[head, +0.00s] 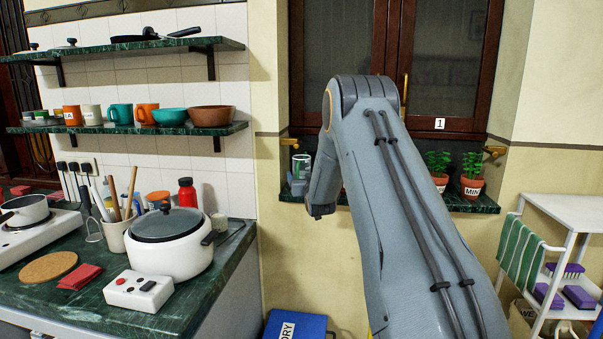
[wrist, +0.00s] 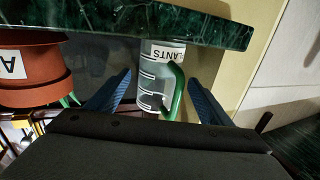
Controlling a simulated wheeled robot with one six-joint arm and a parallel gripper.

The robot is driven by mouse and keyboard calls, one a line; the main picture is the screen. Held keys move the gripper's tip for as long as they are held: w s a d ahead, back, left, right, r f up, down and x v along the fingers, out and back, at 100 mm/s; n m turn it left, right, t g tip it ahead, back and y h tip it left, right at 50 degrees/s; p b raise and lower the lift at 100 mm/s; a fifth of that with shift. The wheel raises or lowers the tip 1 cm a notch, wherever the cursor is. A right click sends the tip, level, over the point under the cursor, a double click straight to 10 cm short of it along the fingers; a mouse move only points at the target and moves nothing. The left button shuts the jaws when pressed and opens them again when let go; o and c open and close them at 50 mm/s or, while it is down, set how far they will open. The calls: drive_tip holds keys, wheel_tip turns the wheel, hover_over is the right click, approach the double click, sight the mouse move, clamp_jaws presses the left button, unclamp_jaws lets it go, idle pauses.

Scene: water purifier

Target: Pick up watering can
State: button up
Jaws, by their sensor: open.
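The watering can is a clear, grey-looking vessel with white markings, a green handle and a label partly reading "PLANTS". In the wrist view the watering can (wrist: 152,75) appears upside down, between the two blue fingers of my gripper (wrist: 160,77). The fingers are open, one on each side of it, and I cannot tell whether either touches it. In the head view the watering can (head: 302,167) stands on the dark green window sill (head: 470,203), left of my arm. My arm hides part of it and most of the gripper there.
Potted plants (head: 473,182) stand on the sill to the right; a labelled terracotta pot (wrist: 30,75) is close left in the wrist view. A brass knob (head: 289,142) is by the window. A counter with a white pot (head: 168,258) lies left, a white cart (head: 575,212) right.

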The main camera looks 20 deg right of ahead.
drive_tip(key=shift+r+p+x, duration=0.2)
drive_tip(key=shift+p+x, duration=0.3)
drive_tip(key=shift+x, duration=1.6)
drive_tip(key=shift+d+r, duration=0.1)
drive_tip(key=c, duration=1.4)
drive_tip(key=shift+r, duration=0.1)
drive_tip(key=shift+r+b, duration=0.65)
drive_tip(key=shift+r, duration=0.95)
drive_tip(key=b, duration=0.4)
approach(303, 164)
drive_tip(key=v, duration=0.5)
drive_tip(key=shift+s+d, duration=0.15)
drive_tip(key=shift+s, duration=0.1)
